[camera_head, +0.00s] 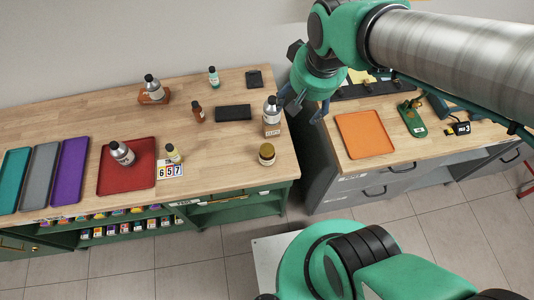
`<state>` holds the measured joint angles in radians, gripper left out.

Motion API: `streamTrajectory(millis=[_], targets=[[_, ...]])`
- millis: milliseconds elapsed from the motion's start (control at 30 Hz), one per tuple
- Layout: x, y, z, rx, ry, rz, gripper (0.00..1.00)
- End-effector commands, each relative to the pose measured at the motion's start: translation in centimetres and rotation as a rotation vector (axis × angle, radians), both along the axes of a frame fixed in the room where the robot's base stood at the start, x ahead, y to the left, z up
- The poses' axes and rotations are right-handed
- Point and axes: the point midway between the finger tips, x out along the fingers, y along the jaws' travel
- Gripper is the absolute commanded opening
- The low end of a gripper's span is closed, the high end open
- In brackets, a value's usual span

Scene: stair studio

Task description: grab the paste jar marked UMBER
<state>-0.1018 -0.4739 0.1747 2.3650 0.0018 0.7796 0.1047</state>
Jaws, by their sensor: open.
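My gripper (304,106) is open and appears empty. It hangs in the air at the bench's right edge, above and to the right of the jar in the picture and apart from it.
A silver bottle (271,108) stands close to my gripper, on or against a tan labelled block (272,130). A red tray (127,180) with another silver bottle (122,153) lies left. An orange tray (365,134) lies on the right cabinet. Bench space left of the jar is clear.

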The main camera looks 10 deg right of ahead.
Motion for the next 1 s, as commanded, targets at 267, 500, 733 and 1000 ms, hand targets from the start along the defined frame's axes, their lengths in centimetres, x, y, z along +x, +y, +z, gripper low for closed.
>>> streamTrajectory(millis=[267, 500, 733, 1000], targets=[[3.4, 3.0, -6.9, -0.001, 0.119, 0.001, 0.7], [4.9, 5.5, -13.6, -0.013, 0.213, 0.0, 0.7], [5.3, 7.2, -18.6, -0.024, 0.276, -0.005, 0.7], [5.2, 7.7, -20.3, -0.03, 0.295, -0.006, 0.7]])
